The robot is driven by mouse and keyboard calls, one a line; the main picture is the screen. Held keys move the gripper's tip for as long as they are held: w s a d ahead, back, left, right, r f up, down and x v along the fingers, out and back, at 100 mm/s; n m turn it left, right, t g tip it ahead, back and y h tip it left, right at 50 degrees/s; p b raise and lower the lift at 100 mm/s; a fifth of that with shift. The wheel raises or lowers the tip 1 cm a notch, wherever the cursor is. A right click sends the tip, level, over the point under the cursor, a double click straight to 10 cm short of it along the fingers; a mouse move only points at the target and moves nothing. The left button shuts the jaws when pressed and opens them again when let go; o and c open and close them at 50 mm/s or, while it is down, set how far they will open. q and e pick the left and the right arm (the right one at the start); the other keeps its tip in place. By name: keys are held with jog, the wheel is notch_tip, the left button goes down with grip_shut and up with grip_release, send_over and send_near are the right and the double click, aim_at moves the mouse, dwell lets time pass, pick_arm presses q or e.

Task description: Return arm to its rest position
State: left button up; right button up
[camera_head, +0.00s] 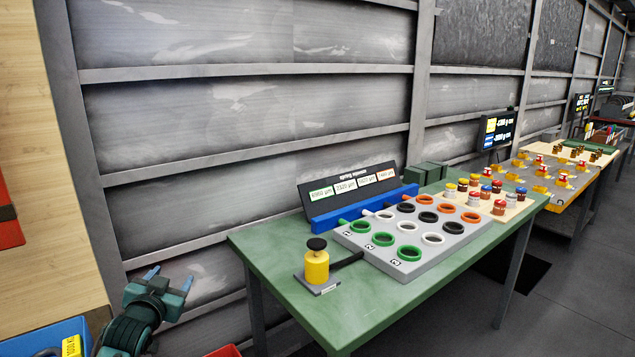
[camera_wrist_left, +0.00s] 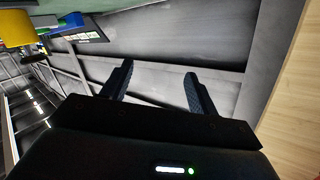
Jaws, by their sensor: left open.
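My left gripper (camera_head: 168,277) is at the lower left of the head view, left of the green table and in front of the grey panelled wall. Its two fingers are apart with nothing between them. In the left wrist view the dark fingers (camera_wrist_left: 160,88) also stand apart, with only the grey wall behind them. My left arm comes up from the bottom left edge. My right gripper is in neither view.
The green table (camera_head: 372,315) carries a yellow weight-like object (camera_head: 317,265), a grey tray (camera_head: 350,243) with coloured rings, a label board (camera_head: 340,205) and several small jars. A blue bin (camera_head: 30,345) is at the bottom left. A wooden panel (camera_head: 45,160) stands at the left edge.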

pick_arm(q)
jog(key=s+d+f+m+g+h, duration=0.1)
jog(key=s+d+f, duration=0.4)
jog(key=s+f, duration=0.2)
jog(key=s+d+f+g+h, duration=0.1)
jog(key=s+d+f+g, duration=0.1)
jog(key=s+d+f, duration=0.35)
jog(key=s+d+f+g, duration=0.1)
jog(key=s+d+f, duration=0.1)
jog(key=s, duration=0.6)
jog(key=s+d+f+g+h, duration=0.1)
jog(key=s+d+f, duration=0.2)
jog(key=s, duration=0.4)
jog(key=s+d+f+n+h, duration=0.1)
jog(key=s+d+f, duration=0.1)
jog(key=s, duration=0.6)
jog(key=shift+s+d+f+g, duration=0.15)
jog(key=shift+s+d+g, duration=0.1)
jog(key=shift+s+g, duration=0.15)
